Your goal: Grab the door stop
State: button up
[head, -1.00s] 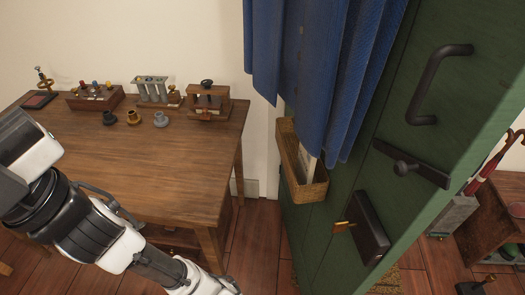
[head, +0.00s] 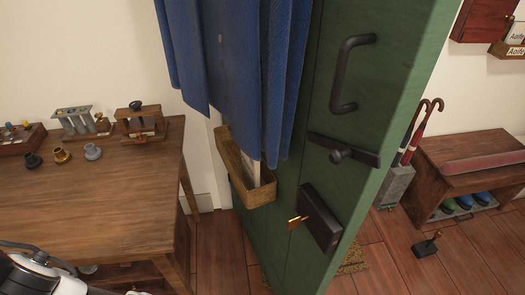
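A small dark wedge-like piece with an upright post and a light knob, which looks like the door stop (head: 427,245), stands on the wooden floor at the lower right. It is right of the green door (head: 385,130) and in front of a wooden bench, apart from both. Only part of my white and black arm shows at the lower left, by the table. My gripper is out of view, so its distance from the door stop cannot be seen.
The green door, with dark handles, a blue cloth (head: 235,70) and a wicker basket (head: 247,180), stands between the table (head: 100,190) and the door stop. An umbrella stand (head: 396,187) and bench (head: 470,150) are behind the door stop. Floor around it is clear.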

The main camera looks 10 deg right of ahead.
aim_at(421, 250)
jog(key=l+u, duration=0.1)
jog(key=u, duration=0.35)
jog(key=l+u, duration=0.1)
jog(key=u, duration=0.35)
jog(key=l+u, duration=0.1)
jog(key=u, duration=0.35)
jog(key=l+u, duration=0.1)
jog(key=u, duration=0.3)
jog(key=l+u, duration=0.1)
jog(key=u, duration=0.8)
jog(key=k+l+u, duration=0.1)
jog(key=u, duration=0.35)
jog(key=k+u, duration=0.1)
jog(key=k, duration=0.7)
jog(key=k+z, duration=0.2)
jog(key=k, duration=3.1)
